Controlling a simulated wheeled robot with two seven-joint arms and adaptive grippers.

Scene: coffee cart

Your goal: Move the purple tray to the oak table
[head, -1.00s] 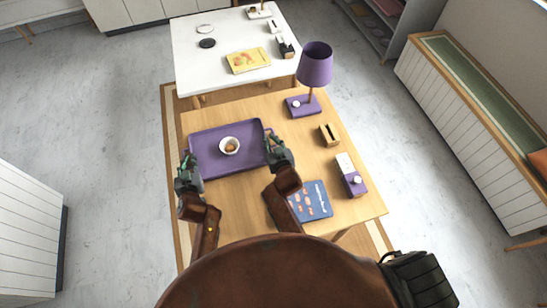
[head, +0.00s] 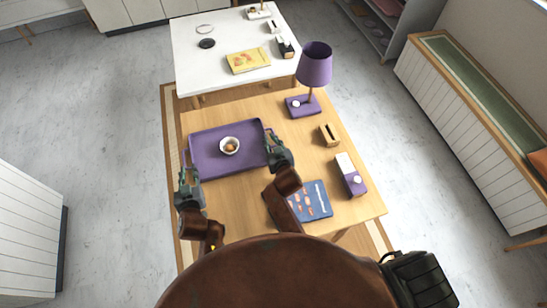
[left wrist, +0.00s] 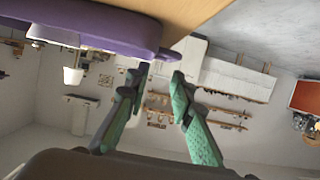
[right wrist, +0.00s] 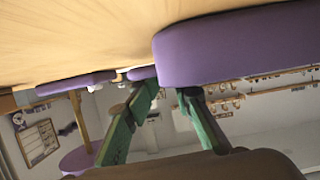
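The purple tray (head: 208,160) lies on the pale wooden table (head: 245,195), toward its far left. A small white bowl (head: 229,145) with brown contents stands in the tray. My left gripper (head: 188,182) is at the tray's near left corner. In the left wrist view its fingers (left wrist: 157,75) are apart, with the tray's rim (left wrist: 100,28) just beyond the tips. My right gripper (head: 276,148) is at the tray's right side. In the right wrist view its fingers (right wrist: 168,90) are apart, close to the tray's wall (right wrist: 235,45). Contact is unclear in both.
A purple lamp (head: 315,65), a wooden holder (head: 329,134), a purple-and-white box (head: 351,176) and a blue booklet (head: 310,200) are on the right of the wooden table. A white table (head: 215,75) adjoins behind, with a yellow book (head: 248,61) on it.

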